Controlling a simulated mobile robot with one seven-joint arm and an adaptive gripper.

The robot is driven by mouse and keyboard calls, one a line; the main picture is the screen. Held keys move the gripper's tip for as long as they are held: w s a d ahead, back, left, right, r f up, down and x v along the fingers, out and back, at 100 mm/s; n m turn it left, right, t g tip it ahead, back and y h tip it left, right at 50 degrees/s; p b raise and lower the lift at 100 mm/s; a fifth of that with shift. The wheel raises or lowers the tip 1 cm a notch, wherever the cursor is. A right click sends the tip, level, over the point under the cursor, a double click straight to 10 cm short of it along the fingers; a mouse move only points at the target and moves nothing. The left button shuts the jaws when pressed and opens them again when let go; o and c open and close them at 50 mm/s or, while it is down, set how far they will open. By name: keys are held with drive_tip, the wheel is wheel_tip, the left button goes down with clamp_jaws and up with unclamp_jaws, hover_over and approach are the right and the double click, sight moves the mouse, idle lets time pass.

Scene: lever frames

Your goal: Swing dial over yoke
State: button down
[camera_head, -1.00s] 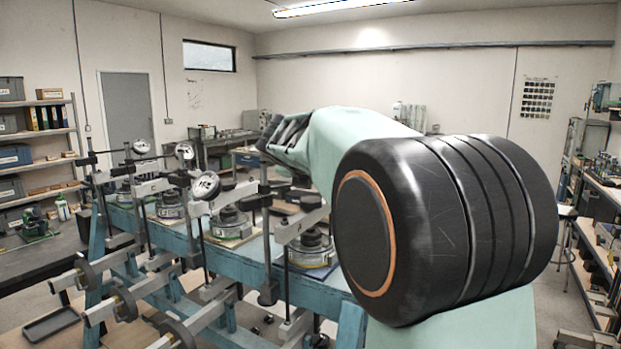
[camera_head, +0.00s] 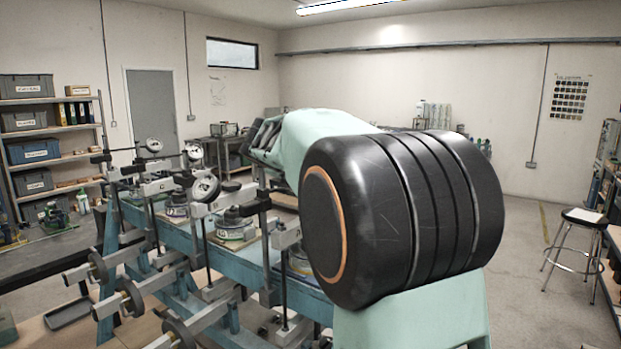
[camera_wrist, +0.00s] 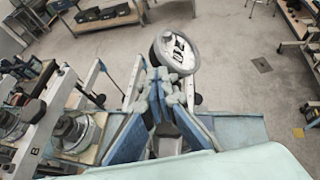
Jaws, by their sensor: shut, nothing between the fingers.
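In the wrist view a round dial (camera_wrist: 177,50) with a dark rim and a pale face stands just beyond my fingertips, close to them. I cannot tell whether they touch it. My gripper (camera_wrist: 160,78) is shut and empty, its blue-grey fingers meeting in a point. In the head view my gripper (camera_head: 262,136) is partly hidden behind my own arm over the bench. Other dials (camera_head: 205,188) on upright posts stand along the bench, over lever frames with round cells (camera_head: 234,224). A pale crossbar, likely a yoke (camera_head: 286,235), shows beside my arm; its right end is hidden.
The blue bench (camera_head: 262,278) runs away to the left, with weighted lever arms (camera_head: 132,298) sticking out in front. Posts stand close around my gripper. A stool (camera_head: 580,245) is at the right, with open floor (camera_head: 530,240) before it.

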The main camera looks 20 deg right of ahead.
drive_tip(key=shift+d, duration=0.25)
drive_tip(key=shift+r, duration=0.15)
idle(0.5)
